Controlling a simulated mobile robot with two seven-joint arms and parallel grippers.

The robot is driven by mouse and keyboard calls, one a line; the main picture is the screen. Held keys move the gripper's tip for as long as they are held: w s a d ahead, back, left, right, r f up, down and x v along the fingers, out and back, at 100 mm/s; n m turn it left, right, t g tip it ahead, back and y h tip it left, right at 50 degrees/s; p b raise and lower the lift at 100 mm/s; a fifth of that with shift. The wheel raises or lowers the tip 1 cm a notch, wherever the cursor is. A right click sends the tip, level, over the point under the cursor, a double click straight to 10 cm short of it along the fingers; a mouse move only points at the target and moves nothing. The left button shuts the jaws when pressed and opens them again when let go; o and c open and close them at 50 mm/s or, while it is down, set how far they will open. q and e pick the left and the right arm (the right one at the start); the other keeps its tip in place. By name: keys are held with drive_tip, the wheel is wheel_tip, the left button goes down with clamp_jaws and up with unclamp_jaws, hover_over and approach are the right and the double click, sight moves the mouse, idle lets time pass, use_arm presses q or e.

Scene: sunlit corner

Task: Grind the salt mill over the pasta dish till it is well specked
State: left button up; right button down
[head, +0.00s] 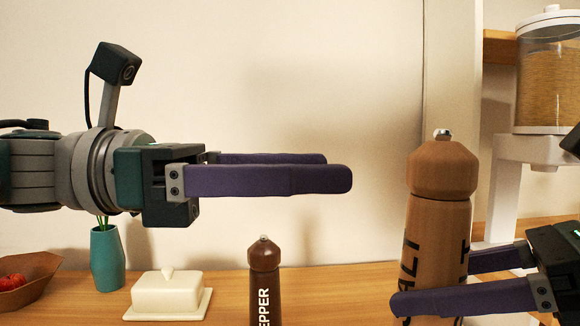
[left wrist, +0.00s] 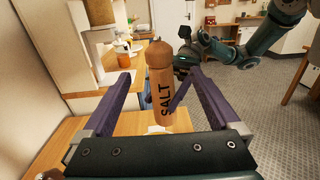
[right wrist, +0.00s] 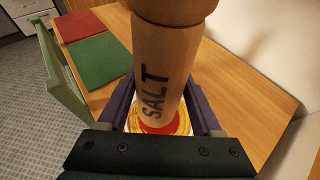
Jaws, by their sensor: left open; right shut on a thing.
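The salt mill (head: 438,225) is a tall light-wood mill lettered SALT, with a rounded top and a small metal knob. It stands upright in my right gripper (head: 430,285), whose purple fingers are shut on its lower body. The mill also shows in the left wrist view (left wrist: 161,85) and the right wrist view (right wrist: 165,70). My left gripper (head: 338,168) is open and empty, to the left of the mill's top and apart from it. The pasta dish (right wrist: 186,121) shows partly below the mill in the right wrist view, yellow with a red middle; the mill hides much of it.
A dark pepper mill (head: 264,285), a cream butter dish (head: 167,297), a teal vase (head: 107,260) and a brown bowl (head: 30,287) stand along the wall. A grain jar (head: 548,75) sits on a white stand at right. Green (right wrist: 100,60) and red (right wrist: 82,25) mats lie on the table.

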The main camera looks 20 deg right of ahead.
use_arm(q)
drive_tip(key=shift+d, duration=0.1)
idle(0.3)
drive_tip(key=n+t, duration=0.6)
drive_tip(key=t, duration=0.3)
approach(444, 170)
drive_tip(key=shift+w, duration=0.65)
drive_tip(key=x, duration=1.2)
drive_tip(key=shift+w+d+f, duration=0.15)
drive_tip(key=shift+d, duration=0.05)
drive_tip(key=c, duration=1.4)
